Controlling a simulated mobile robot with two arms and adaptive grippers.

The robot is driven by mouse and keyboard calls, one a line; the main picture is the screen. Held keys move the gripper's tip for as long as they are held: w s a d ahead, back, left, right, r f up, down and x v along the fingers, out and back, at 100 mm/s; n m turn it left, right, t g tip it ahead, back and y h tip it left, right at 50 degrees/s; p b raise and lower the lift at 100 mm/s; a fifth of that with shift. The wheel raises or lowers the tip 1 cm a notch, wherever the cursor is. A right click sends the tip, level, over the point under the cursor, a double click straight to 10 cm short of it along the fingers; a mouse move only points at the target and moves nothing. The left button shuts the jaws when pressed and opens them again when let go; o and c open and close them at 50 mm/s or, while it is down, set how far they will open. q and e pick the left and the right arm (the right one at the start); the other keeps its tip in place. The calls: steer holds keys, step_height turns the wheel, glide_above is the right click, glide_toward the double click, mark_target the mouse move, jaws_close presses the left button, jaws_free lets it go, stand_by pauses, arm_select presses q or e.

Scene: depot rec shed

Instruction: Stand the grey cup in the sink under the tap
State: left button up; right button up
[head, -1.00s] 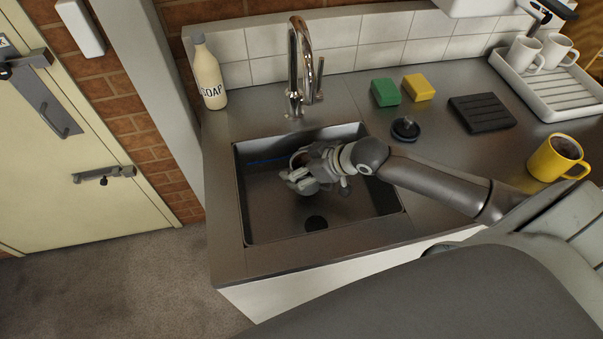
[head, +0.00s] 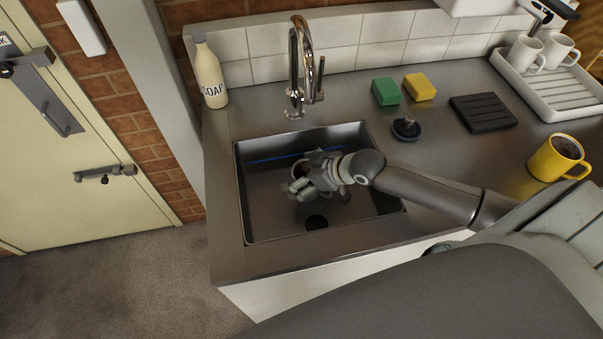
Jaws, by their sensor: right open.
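The sink (head: 262,210) is a dark metal basin set in the steel worktop. The chrome tap (head: 296,62) stands behind its back edge, with its spout arching over toward the basin. My right gripper (head: 304,188) is inside the sink, below the tap's spout, with its jaws open. A small part of the grey cup (head: 298,169), its round rim and dark inside, shows just behind the fingers. The gripper hides the rest of it, so I cannot tell whether its base touches the sink floor. My left gripper is not in view.
A soap bottle (head: 209,72) stands left of the tap. A green sponge (head: 385,91), yellow sponge (head: 419,87), sink plug (head: 406,128) and black ridged mat (head: 483,112) lie to the right. A yellow mug (head: 558,159) and a white rack (head: 552,92) with white mugs are further right.

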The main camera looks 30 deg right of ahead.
steer(key=shift+r, duration=0.1)
steer(key=v, duration=1)
steer(key=shift+s+d+r, duration=0.1)
steer(key=shift+s+d, duration=0.05)
steer(key=shift+d, duration=0.05)
steer(key=shift+p+v, duration=0.3)
steer(key=shift+v, duration=0.5)
steer(key=shift+r, duration=0.1)
